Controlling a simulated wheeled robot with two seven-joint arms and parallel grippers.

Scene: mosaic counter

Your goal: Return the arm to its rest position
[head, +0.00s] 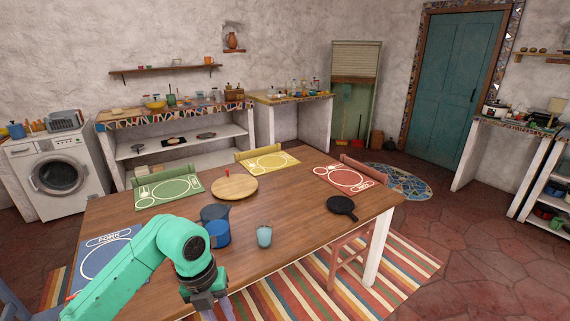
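My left arm (130,275), green with a dark wrist, comes in from the lower left and reaches over the near side of the wooden table (290,225). Its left gripper (218,311) points down at the bottom edge of the picture. The fingertips are cut off or too small to judge, and no held object shows. My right arm and gripper are not in view.
On the table are a blue mug (217,231), a light blue cup (264,236), a round wooden board (235,187), a black pan (342,206), and blue (100,262), green (168,191), yellow (268,163) and red (346,179) placemats. The right front stretch is clear.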

